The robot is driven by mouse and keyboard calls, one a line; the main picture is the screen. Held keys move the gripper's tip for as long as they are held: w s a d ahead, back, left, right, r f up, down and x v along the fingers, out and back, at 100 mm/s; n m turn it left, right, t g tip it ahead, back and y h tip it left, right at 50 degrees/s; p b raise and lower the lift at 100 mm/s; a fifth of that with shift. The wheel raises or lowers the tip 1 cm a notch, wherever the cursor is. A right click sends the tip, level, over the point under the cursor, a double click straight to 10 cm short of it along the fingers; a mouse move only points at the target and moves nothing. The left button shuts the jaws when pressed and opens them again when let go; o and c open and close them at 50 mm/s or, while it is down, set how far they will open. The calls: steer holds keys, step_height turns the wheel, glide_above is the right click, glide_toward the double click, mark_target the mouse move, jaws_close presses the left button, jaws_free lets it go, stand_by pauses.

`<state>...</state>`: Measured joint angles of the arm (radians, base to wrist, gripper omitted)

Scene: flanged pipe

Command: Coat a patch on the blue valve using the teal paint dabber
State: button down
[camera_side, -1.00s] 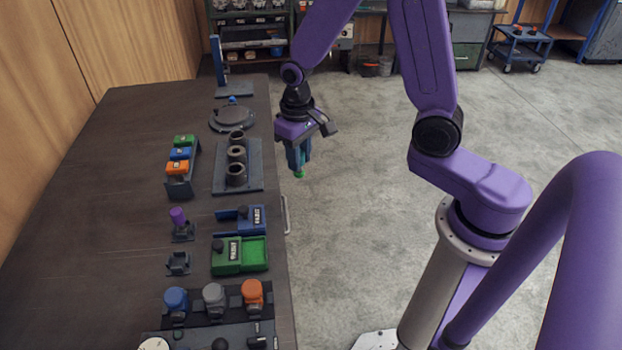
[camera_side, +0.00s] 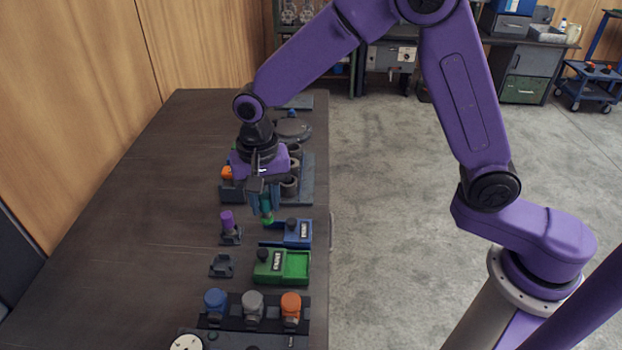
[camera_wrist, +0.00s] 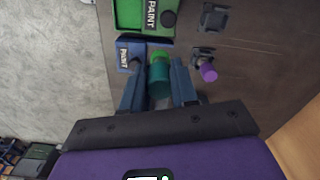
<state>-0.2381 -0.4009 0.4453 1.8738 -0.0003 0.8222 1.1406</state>
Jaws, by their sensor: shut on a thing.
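My gripper (camera_side: 262,205) is shut on the teal paint dabber (camera_wrist: 159,80) and holds it tip down. The dabber's tip is bright green; it shows in the side view (camera_side: 267,219) and the wrist view. In the side view it appears just behind and left of the blue paint box; its height above the table is hard to judge. A blue round-topped piece (camera_side: 215,301), which looks like the blue valve, stands at the front left beside a grey one (camera_side: 252,304) and an orange one (camera_side: 291,304). The wrist view does not show it.
A blue paint box (camera_side: 297,233) and a green paint box (camera_side: 283,264) with green showing stand by the table's right edge. A purple dabber (camera_side: 227,220) stands in a holder; an empty holder (camera_side: 221,266) is nearer. Pipe pieces (camera_side: 289,186) stand behind. The table's left is clear.

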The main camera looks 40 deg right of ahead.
steer(key=s+a+r+m, duration=0.1)
steer(key=s+a+m, duration=0.15)
steer(key=a, duration=0.45)
steer(key=s+a+r+m, duration=0.1)
steer(key=s+a+r, duration=0.15)
steer(key=a, duration=0.45)
steer(key=f, duration=0.6)
steer(key=a+f, duration=0.1)
steer(key=f, duration=0.1)
steer(key=shift+w+f, duration=0.15)
steer(key=shift+f, duration=0.25)
step_height(320, 180, up, 8)
steer(key=shift+s+d, duration=0.3)
steer(key=shift+d, duration=0.05)
stand_by(0.3)
